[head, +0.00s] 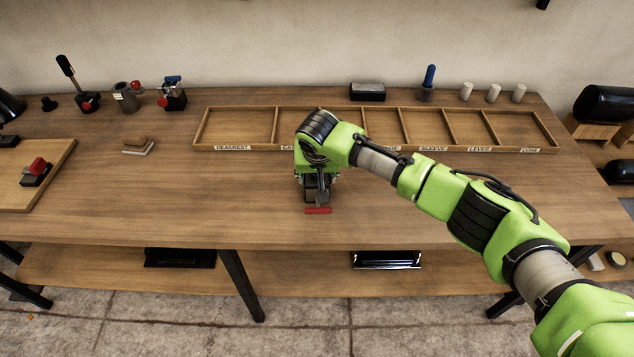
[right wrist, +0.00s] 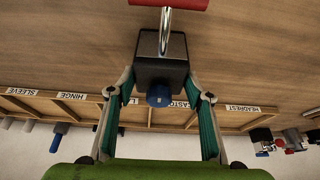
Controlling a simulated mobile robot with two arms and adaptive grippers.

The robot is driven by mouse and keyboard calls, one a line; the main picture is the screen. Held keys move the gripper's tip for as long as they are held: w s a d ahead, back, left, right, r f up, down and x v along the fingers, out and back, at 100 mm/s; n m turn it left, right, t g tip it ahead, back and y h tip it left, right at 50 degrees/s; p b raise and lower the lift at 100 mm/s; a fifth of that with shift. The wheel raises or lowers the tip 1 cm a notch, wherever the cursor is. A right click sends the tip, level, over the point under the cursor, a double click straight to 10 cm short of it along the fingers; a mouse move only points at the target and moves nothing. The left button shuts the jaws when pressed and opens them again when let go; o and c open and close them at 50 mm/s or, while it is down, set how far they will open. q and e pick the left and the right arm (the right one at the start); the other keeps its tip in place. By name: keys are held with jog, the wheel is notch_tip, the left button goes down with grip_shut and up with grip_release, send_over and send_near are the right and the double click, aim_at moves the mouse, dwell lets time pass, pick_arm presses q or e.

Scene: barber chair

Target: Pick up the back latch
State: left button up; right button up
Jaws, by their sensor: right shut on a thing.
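The back latch (right wrist: 161,74) appears to be the dark block with a blue knob, a metal rod and a red handle in the right wrist view. In the head view its dark body is mostly hidden under my right gripper, and its red handle (head: 318,211) shows at the front. My right gripper (head: 317,184) points down over the bench in front of the sorting tray. In the right wrist view its two fingers (right wrist: 162,88) are shut on the latch's sides. I cannot tell whether the latch touches the bench. My left gripper is not in view.
The wooden sorting tray (head: 278,128) has several labelled compartments, with no parts seen in the uncovered ones. Small clamps and fixtures (head: 125,97) stand at back left. A blue-handled tool (head: 428,82) and white cylinders stand behind the tray.

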jog(key=shift+r, duration=0.1)
jog(key=shift+r+b, duration=0.4)
jog(key=shift+r, duration=0.05)
jog(key=r, duration=0.1)
jog(key=r+b, duration=0.1)
jog(key=shift+s+a+r, duration=0.1)
jog(key=shift+s+r, duration=0.1)
jog(key=shift+r, duration=0.1)
jog(key=s+r+b, duration=0.3)
jog(key=s+r, duration=0.6)
jog(key=s, duration=0.4)
jog(key=shift+s+r, duration=0.2)
jog(key=shift+s, duration=0.1)
jog(key=b, duration=0.1)
send_near(316, 180)
jog(key=shift+s+f, duration=0.95)
jog(key=shift+f, duration=0.05)
jog(key=shift+w+f+b, duration=0.45)
jog(key=shift+w+f, duration=0.8)
jog(key=shift+w, duration=0.3)
jog(key=shift+w+f+b, duration=0.4)
jog(key=shift+w+f, duration=0.9)
jog(key=shift+w, duration=0.25)
jog(key=shift+s+f, duration=0.1)
jog(key=shift+f, duration=0.55)
